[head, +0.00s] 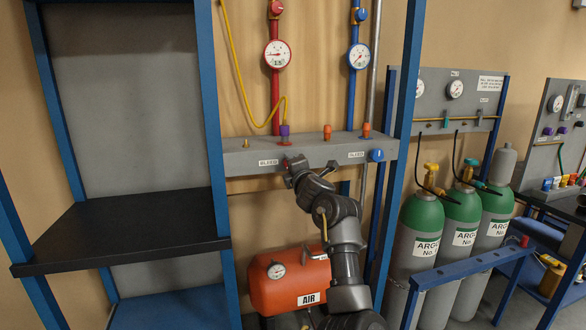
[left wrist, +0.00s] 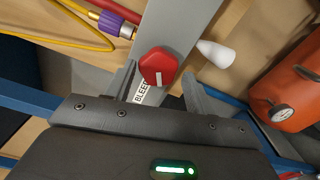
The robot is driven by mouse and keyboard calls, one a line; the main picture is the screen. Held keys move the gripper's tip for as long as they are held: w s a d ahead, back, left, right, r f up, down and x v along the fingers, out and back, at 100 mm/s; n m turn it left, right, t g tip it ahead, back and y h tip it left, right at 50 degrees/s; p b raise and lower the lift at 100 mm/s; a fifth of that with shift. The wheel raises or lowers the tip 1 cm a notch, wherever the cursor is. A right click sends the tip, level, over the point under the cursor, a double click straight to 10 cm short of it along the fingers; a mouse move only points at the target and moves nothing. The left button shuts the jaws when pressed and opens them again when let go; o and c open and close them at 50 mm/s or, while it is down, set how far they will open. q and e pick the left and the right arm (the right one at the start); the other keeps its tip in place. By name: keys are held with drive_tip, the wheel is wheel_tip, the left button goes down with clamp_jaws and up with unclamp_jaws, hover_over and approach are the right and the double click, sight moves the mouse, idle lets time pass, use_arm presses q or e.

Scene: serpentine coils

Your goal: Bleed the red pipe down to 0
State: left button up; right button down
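The red pipe (head: 275,95) runs down the wall with a round white gauge (head: 278,54) in a red rim; its needle is too small to read surely. A red bleed knob (left wrist: 158,66) with a white mark sits on the grey beam beside a BLEED label (left wrist: 143,93). In the head view my left gripper (head: 292,172) is up against the beam and mostly hides this knob. In the left wrist view my left gripper (left wrist: 161,80) is open, with its fingers on either side of the red knob and small gaps visible. My right gripper is out of view.
A blue pipe (head: 351,97) with its gauge (head: 359,56) and a blue knob (head: 376,155) are to the right. A yellow hose (head: 240,85) hangs left of the red pipe. An orange air tank (head: 291,284) stands below. Blue posts (head: 211,110) flank the panel.

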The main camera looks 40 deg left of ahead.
use_arm(q)
drive_tip(key=shift+o, duration=0.6)
drive_tip(key=shift+r, duration=0.1)
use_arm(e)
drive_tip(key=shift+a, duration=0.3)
